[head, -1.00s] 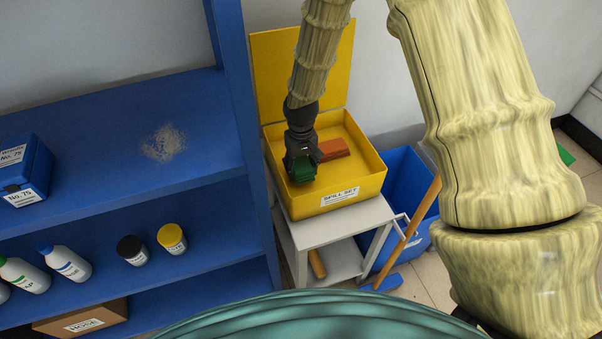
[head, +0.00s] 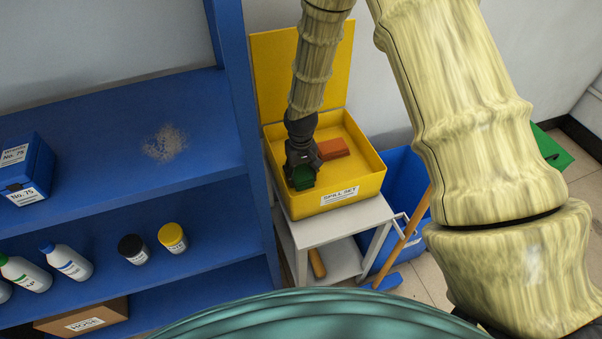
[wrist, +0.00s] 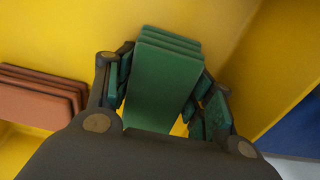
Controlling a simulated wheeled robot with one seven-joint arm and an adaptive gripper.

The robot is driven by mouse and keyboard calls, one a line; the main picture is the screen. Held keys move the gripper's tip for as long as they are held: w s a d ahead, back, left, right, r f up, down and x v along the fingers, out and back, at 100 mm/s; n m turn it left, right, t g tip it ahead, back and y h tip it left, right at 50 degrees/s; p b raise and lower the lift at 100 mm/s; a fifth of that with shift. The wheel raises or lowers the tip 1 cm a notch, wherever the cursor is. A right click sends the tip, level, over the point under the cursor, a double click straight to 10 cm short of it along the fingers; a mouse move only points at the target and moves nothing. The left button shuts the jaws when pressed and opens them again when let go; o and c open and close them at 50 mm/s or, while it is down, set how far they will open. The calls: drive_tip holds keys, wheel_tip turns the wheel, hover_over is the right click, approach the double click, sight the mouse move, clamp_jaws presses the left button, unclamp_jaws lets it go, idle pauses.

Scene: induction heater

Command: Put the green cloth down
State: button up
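The green cloth (head: 303,178), a folded stack with several layers, is inside the yellow spill-set box (head: 371,188), near its left front corner. My gripper (head: 302,172) points down into the box over the cloth. In the wrist view, the cloth (wrist: 163,80) lies between my gripper's (wrist: 165,85) two fingers, which press at its sides. A little yellow shows between the cloth's lower right edge and the right finger. Whether the cloth's underside touches the box floor is hidden.
A reddish-brown folded stack (head: 333,148) lies in the box to the right of my gripper; it also shows in the wrist view (wrist: 40,98). The box stands on a small grey table (head: 330,225). A blue shelf unit (head: 245,120) is close on the left, a blue bin (head: 400,185) on the right.

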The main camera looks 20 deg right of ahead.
sight(301, 170)
drive_tip(key=o, duration=0.3)
drive_tip(key=shift+s+f, duration=0.15)
drive_tip(key=shift+f, duration=0.2)
drive_tip(key=shift+o, duration=0.5)
drive_tip(key=shift+f, duration=0.15)
drive_tip(key=shift+r, duration=0.2)
drive_tip(key=shift+w+r, duration=0.25)
drive_tip(key=shift+r, duration=0.3)
wheel_tip(301, 170, up, 12)
drive_tip(key=shift+b, duration=0.4)
drive_tip(key=shift+f, duration=0.15)
